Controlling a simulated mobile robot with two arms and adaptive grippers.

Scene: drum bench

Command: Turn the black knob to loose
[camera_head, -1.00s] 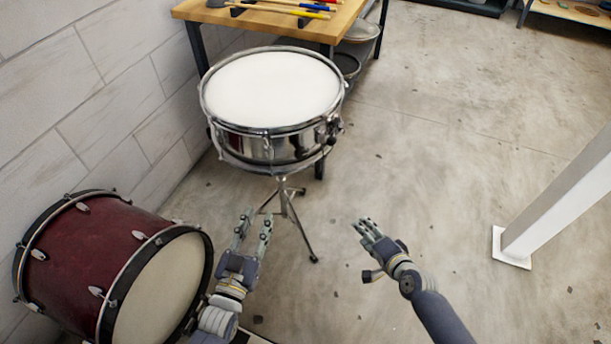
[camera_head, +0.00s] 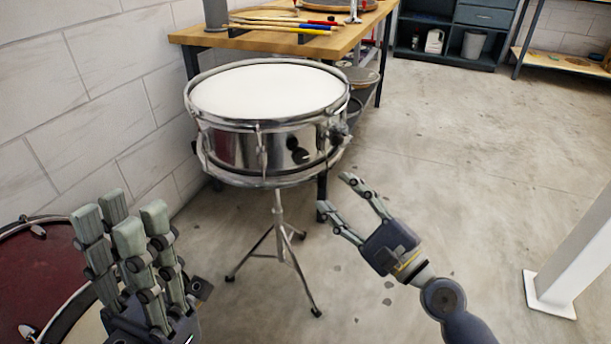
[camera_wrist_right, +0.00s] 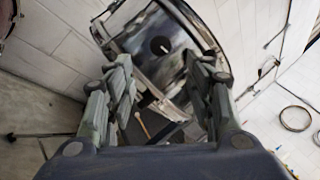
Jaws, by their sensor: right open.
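The black knob (camera_wrist_right: 160,45) is a round disc with a short white mark. It sits on the chrome shell of the snare drum (camera_head: 235,148). In the head view the knob (camera_head: 293,143) is a small dark oval on the shell's front right side. My right gripper (camera_head: 340,195) is open and empty, below and right of the knob, its fingers pointing toward the drum. In the right wrist view the knob lies beyond and between the open fingers (camera_wrist_right: 172,78), apart from them. My left gripper (camera_head: 120,212) is open and empty at the lower left, away from the drum.
The drum stands on a tripod stand (camera_head: 278,235). A red bass drum (camera_head: 35,270) is on the floor at left, partly behind my left gripper. A wooden bench (camera_head: 250,42) with sticks stands behind. A white post (camera_head: 575,260) is at right; the floor between is clear.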

